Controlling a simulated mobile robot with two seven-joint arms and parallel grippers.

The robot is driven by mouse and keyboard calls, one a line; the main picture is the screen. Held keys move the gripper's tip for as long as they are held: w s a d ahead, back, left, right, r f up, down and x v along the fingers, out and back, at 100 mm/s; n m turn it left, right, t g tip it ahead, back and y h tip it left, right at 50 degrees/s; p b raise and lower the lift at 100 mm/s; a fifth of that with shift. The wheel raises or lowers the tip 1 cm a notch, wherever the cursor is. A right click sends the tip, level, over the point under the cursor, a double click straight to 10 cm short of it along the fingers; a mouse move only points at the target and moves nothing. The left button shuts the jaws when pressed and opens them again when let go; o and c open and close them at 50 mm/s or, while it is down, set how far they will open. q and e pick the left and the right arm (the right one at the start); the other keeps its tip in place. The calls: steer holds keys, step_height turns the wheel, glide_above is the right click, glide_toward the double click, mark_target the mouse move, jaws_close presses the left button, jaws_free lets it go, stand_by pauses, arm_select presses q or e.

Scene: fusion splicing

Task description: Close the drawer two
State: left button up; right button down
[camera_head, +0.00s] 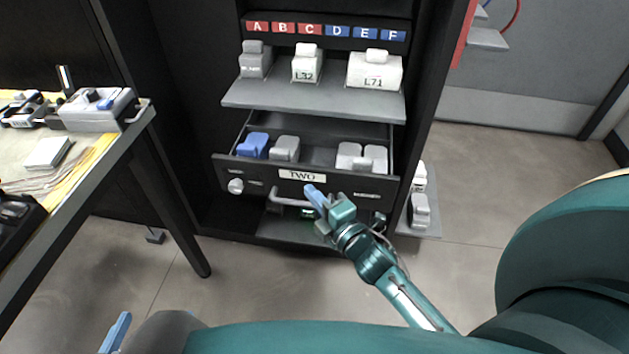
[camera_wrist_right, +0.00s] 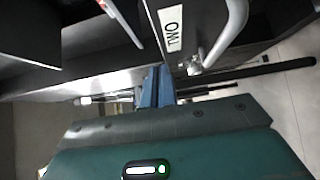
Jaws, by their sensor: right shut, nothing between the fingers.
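Drawer two (camera_head: 232,172) stands pulled out of the black cabinet, with its inside showing in the head view. Its front carries a white "TWO" label (camera_head: 302,176), a bar handle (camera_head: 290,201) and a round knob (camera_head: 236,186). My right gripper (camera_head: 317,196) is shut and empty at the drawer front, just below the label and right of the handle. In the right wrist view its blue fingers (camera_wrist_right: 157,88) are together near the label (camera_wrist_right: 171,28) and handle (camera_wrist_right: 236,30). Whether they touch the front I cannot tell. Of my left gripper, only a blue finger (camera_head: 116,332) shows at the bottom left.
Blue (camera_head: 253,146) and grey blocks lie in the drawer. A shelf (camera_head: 312,98) with several blocks is above it. A workbench (camera_head: 92,176) with devices stands at the left. A low shelf (camera_head: 430,233) holding grey items is right of the cabinet. Floor at right is open.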

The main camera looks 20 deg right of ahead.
mark_target(315, 180)
steer(key=w, duration=0.1)
steer(key=w+d, duration=0.2)
steer(key=w, duration=0.1)
steer(key=shift+w, duration=0.1)
arm_select(q)
steer(key=shift+d+f, duration=0.1)
steer(key=shift+f, duration=0.3)
steer(key=shift+w, duration=0.1)
steer(key=shift+r, duration=0.1)
